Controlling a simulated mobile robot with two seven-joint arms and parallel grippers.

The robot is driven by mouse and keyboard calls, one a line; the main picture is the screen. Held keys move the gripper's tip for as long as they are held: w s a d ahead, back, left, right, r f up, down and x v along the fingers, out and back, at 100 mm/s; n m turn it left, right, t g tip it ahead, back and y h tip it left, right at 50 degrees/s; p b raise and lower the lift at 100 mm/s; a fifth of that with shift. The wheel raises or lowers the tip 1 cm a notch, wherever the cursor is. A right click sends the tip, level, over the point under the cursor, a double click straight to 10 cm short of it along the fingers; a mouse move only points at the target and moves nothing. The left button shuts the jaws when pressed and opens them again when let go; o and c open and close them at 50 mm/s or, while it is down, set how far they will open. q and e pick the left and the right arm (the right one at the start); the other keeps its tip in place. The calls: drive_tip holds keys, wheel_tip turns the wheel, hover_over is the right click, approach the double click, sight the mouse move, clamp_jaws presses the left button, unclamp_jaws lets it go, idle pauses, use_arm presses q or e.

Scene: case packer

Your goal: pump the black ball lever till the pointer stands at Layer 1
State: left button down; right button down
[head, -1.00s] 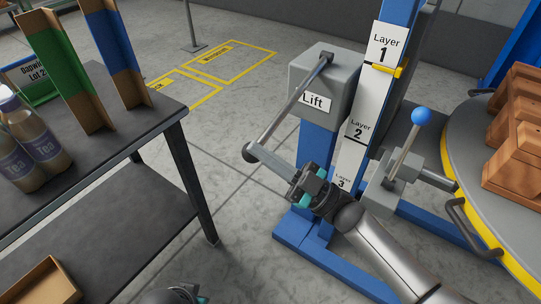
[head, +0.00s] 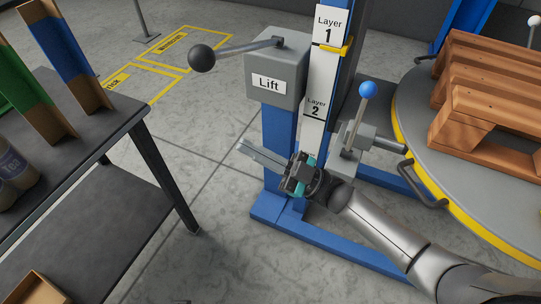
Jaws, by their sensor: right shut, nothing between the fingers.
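The black ball lever (head: 201,58) sticks out to the left from the top of the grey Lift box (head: 275,86), its rod near level. The yellow pointer (head: 334,49) stands at the line at the lower edge of the Layer 1 label (head: 328,26), above the Layer 2 label (head: 315,104). My right gripper (head: 244,149) is shut and empty. It is below the Lift box in the picture, in front of the blue post, well apart from the black ball. My left gripper is out of view.
A blue ball lever (head: 368,90) stands right of the post. A round turntable (head: 410,110) with a yellow edge bears wooden pallets (head: 490,90) at right. A dark table (head: 90,118) with bottles and dividers stands at left. Open floor lies between.

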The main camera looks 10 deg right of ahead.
drive_tip(key=shift+v, duration=1.9)
